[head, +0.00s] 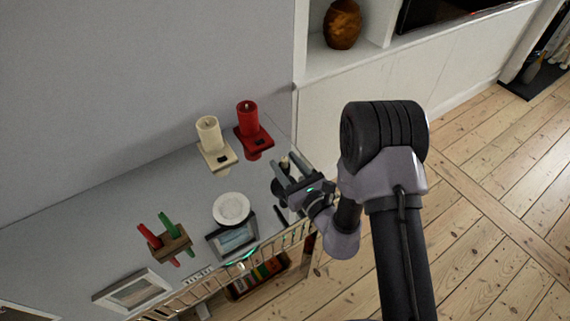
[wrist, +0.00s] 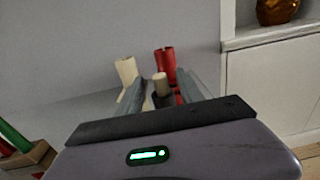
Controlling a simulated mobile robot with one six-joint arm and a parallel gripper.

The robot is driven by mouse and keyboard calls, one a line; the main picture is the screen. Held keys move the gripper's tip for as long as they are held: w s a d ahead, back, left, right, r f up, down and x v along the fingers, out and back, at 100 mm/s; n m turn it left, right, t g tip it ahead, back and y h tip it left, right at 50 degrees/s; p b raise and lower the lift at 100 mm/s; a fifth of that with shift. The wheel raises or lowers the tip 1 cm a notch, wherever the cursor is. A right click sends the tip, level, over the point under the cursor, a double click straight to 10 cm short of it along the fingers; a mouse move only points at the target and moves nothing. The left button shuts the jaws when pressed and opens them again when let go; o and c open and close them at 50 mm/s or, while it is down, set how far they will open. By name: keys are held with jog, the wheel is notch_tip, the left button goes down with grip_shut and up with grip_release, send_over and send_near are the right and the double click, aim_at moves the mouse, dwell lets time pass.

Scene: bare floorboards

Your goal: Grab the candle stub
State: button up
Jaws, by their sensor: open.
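The candle stub (wrist: 160,84) is a short tan cylinder in a dark holder. In the wrist view it stands between the two fingers of my gripper (wrist: 159,92), with a gap visible on each side. In the head view the stub (head: 285,162) shows as a small pale tip by the open fingers of my gripper (head: 288,168), near the right end of the grey surface. My gripper is open. My gripper body hides the lower part of the stub's holder.
A white dish (head: 231,208), a picture frame (head: 232,240) and a wooden block with red and green sticks (head: 172,243) lie left.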

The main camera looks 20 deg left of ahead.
jog(key=x, duration=0.4)
jog(key=shift+w+b, duration=0.1)
jog(key=shift+b, duration=0.25)
grip_shut()
jog(key=shift+r, duration=0.15)
